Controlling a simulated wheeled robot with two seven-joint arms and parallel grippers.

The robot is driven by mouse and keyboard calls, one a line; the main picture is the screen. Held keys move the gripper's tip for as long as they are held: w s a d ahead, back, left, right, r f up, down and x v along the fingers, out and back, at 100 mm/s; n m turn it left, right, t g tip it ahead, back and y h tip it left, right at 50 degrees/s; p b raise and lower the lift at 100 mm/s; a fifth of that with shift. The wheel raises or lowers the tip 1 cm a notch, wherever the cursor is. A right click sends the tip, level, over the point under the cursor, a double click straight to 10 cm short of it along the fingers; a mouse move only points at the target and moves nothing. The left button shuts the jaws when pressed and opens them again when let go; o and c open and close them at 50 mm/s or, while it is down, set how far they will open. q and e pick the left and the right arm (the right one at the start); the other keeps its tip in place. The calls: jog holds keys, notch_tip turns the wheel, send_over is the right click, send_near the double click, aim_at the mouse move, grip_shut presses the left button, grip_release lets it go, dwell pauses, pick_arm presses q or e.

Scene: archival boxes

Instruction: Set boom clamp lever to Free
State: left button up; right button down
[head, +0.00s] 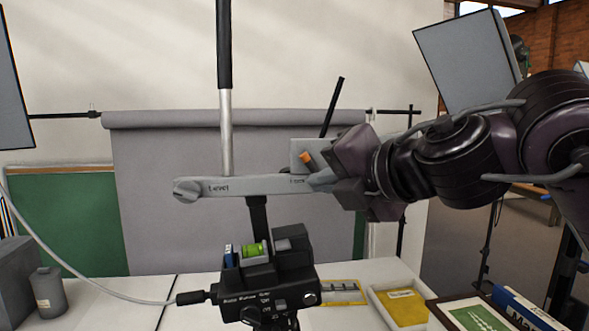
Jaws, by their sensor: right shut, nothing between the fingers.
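A grey horizontal bar (262,185) sits on a black post (258,215), with a round knob (187,190) at its left end and small markings too blurred to read surely. A silver rod with a long black handle (224,45) stands upright by the bar's left part. A grey block with an orange tab (305,157) is at the bar's right end, and a thin black rod (333,107) leans right above it. I cannot tell for sure which part is the clamp lever. My right gripper (322,179) is shut and empty at the bar's right end; contact is unclear. My left gripper is out of view.
A black camera-like device (270,287) with a green vial stands below the bar on a white table (115,300). A cable crosses at left. A yellow item in a tray (402,306) and books lie at right. A grey backdrop (165,200) hangs behind.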

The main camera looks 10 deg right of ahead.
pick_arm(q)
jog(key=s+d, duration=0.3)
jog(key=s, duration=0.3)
pick_arm(e)
jog(key=p+x, duration=0.3)
jog(key=x, duration=0.6)
jog(key=shift+r+p, duration=0.1)
jog(key=shift+p, duration=0.3)
jog(key=shift+w+d+r+p, duration=0.25)
jog(key=shift+d+r+p, duration=0.15)
jog(key=shift+d+p, duration=0.1)
jog(key=shift+w+d+r+p, duration=0.2)
jog(key=shift+d+r+p, duration=0.15)
jog(key=shift+d, duration=0.1)
jog(key=shift+s+d+r, duration=0.15)
jog(key=shift+d+r, duration=0.2)
jog(key=shift+d, duration=0.4)
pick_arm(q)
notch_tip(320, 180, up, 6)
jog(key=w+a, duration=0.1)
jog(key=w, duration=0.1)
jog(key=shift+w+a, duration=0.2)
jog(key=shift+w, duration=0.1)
pick_arm(e)
jog(key=shift+a+f, duration=0.1)
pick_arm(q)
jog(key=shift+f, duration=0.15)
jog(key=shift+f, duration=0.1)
